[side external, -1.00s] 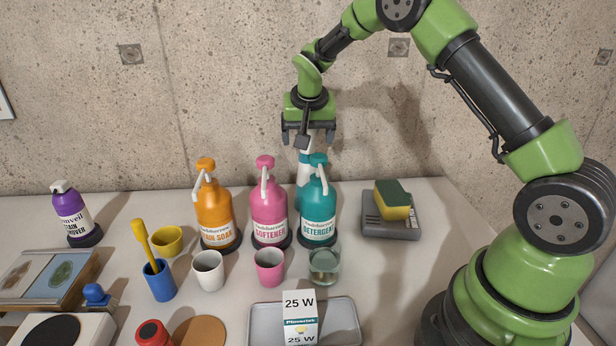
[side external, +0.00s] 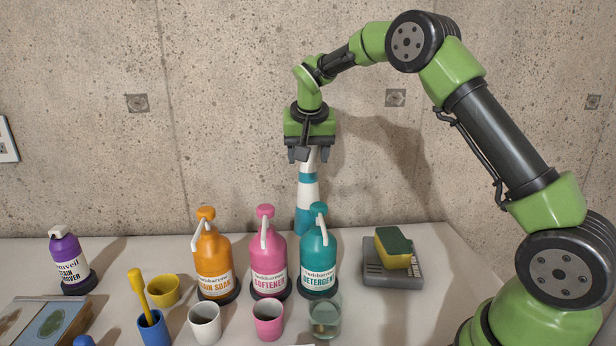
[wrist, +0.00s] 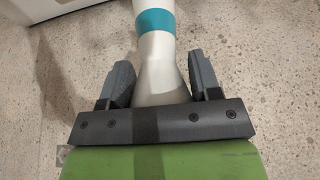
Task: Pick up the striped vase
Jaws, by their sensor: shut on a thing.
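The striped vase (side external: 307,190), white with teal bands and a slim neck, stands out upright behind the bottles in the side view. My gripper (side external: 309,157) points down and is shut on the top of its neck. In the wrist view the vase (wrist: 157,55) is between my two grey fingers (wrist: 160,85), and it runs out of the picture at the top. The teal detergent bottle hides the vase's lower right part, so the gap under its foot cannot be told.
The teal detergent bottle (side external: 319,255), pink softener bottle (side external: 268,260) and orange bottle (side external: 213,265) stand in a row just in front of the vase. Several cups stand nearer the front.

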